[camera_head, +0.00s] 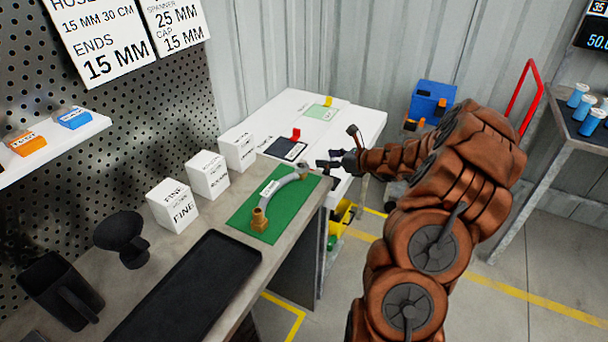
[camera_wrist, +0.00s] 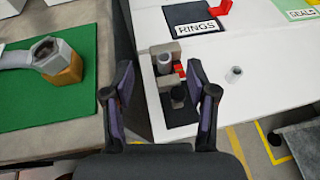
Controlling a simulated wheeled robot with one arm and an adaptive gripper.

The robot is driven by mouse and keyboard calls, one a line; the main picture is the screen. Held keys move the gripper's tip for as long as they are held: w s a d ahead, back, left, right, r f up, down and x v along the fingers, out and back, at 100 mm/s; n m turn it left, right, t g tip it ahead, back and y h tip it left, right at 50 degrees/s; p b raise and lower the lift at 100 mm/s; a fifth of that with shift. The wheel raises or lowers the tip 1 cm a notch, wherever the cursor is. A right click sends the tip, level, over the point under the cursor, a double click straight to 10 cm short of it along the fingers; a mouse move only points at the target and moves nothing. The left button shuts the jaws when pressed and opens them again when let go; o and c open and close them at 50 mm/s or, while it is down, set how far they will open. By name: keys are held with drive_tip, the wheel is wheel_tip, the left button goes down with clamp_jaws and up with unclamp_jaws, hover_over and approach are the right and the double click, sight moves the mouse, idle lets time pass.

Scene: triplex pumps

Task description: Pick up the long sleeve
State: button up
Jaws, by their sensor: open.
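My gripper (camera_wrist: 159,74) is open and empty, its two dark fingers spread apart in the wrist view. Between and beyond the fingers, a dark pad on the white table carries a grey block piece, an upright grey cylinder (camera_wrist: 165,63), a dark cylinder (camera_wrist: 178,96) and a bit of red. A small pale hollow cylinder (camera_wrist: 235,73) stands alone on the white table, right of the right finger. I cannot tell which cylinder is the long sleeve. In the head view my gripper (camera_head: 337,163) is over the near edge of the white table and hides much of these parts.
The white table (camera_head: 357,119) holds a dark RINGS mat (camera_wrist: 193,18) and a green SEALS mat (camera_wrist: 296,8). White boxes and a black tray (camera_head: 185,290) are on the bench.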

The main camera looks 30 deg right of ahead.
drive_tip(key=b, duration=0.3)
approach(309, 167)
drive_tip(key=shift+w+a, duration=0.55)
drive_tip(key=shift+d+f+p+x, duration=0.15)
drive_tip(key=shift+x, duration=1.8)
drive_tip(key=shift+d+f+p+x, duration=0.1)
drive_tip(key=shift+p+x, duration=0.05)
drive_tip(key=shift+x, duration=1.85)
clamp_jaws()
